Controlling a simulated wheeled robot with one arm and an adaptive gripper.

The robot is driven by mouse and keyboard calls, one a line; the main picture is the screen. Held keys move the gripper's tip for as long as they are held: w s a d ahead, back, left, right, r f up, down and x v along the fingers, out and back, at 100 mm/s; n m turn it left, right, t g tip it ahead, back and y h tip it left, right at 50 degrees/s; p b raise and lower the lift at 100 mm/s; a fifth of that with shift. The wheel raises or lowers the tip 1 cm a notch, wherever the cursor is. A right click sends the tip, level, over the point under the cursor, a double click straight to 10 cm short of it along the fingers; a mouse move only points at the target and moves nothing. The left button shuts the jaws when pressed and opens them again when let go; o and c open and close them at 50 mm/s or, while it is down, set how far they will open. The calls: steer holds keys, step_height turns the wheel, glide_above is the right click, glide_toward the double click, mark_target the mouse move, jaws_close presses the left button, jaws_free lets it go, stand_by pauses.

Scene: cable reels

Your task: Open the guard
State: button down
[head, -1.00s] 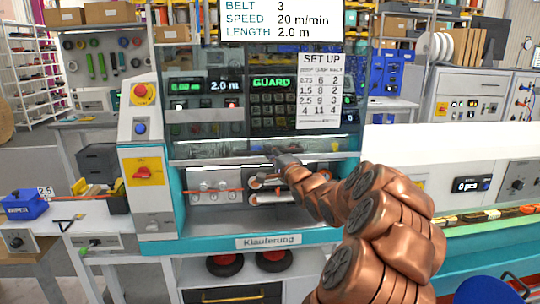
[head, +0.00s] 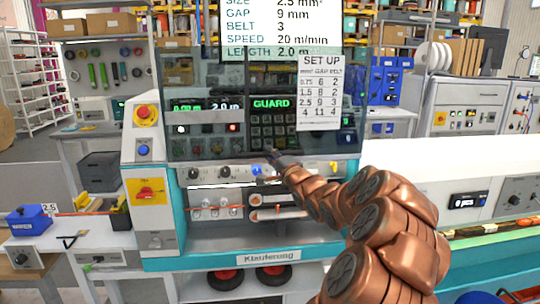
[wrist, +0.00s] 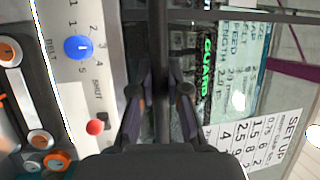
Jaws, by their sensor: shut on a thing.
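The guard (head: 205,140) is a tinted see-through panel on the front of the teal and white machine. Its lower edge sits just above a row of knobs, which show uncovered below it. A "SET UP" sheet (head: 320,92) hangs on its right part. My gripper (head: 275,159) is at the middle of the guard's lower edge. In the wrist view, my gripper's fingers (wrist: 161,92) are closed on both sides of a dark bar (wrist: 161,40) along that edge. The exact contact at the fingertips is hard to see.
The machine's left post (head: 147,170) carries a red stop button (head: 145,115) and a red rotary switch (head: 145,192). Below the guard are a blue knob (wrist: 78,48) and orange rollers. A long white bench (head: 470,165) runs to the right. A display (head: 280,28) hangs above.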

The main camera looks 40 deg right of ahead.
steer(key=c, duration=1.1)
jaws_free()
steer(key=shift+c, duration=0.2)
steer(key=v, duration=1.2)
steer(key=shift+a, duration=0.1)
